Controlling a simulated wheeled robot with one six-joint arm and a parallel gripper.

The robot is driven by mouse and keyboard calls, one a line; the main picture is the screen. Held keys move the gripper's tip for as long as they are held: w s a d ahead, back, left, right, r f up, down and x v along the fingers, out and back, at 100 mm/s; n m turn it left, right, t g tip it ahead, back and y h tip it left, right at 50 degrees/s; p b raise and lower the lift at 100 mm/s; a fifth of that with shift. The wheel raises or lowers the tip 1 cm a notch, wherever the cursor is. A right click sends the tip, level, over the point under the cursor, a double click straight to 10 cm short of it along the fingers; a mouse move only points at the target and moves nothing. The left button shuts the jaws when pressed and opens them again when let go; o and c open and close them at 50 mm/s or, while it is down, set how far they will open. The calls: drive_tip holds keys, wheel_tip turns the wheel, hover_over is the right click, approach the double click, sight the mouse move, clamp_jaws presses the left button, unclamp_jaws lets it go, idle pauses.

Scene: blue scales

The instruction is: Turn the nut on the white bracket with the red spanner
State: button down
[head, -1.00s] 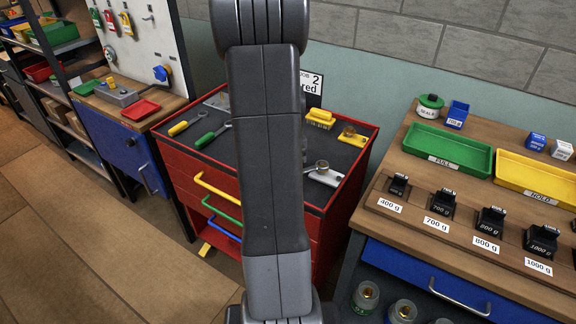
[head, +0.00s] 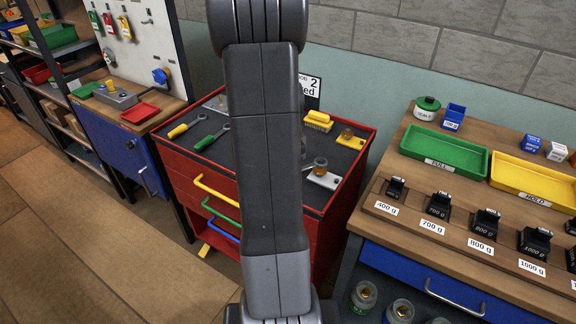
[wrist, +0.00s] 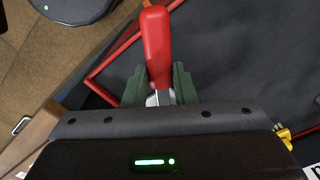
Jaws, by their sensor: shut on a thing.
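In the wrist view, the red spanner (wrist: 157,45) has its red handle pointing up the picture. My gripper (wrist: 160,84) has its two green fingers on either side of the spanner where handle meets metal, shut on it. The spanner's working end is hidden behind my gripper body. In the head view, the white bracket (head: 325,181) lies on the dark top of the red cabinet, right of my arm. The nut (head: 320,164) stands on it. My arm hides my gripper there, so I cannot tell whether the spanner touches the nut.
A yellow-handled spanner (head: 180,130) and a green-handled spanner (head: 207,141) lie on the cabinet top (head: 270,175), left of my arm. A yellow block (head: 318,121) and a yellow bracket (head: 350,141) stand behind the white one. A wooden bench (head: 420,180) with trays and weights is at right.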

drive_tip(key=shift+r+p, duration=1.25)
drive_tip(key=shift+r, duration=0.6)
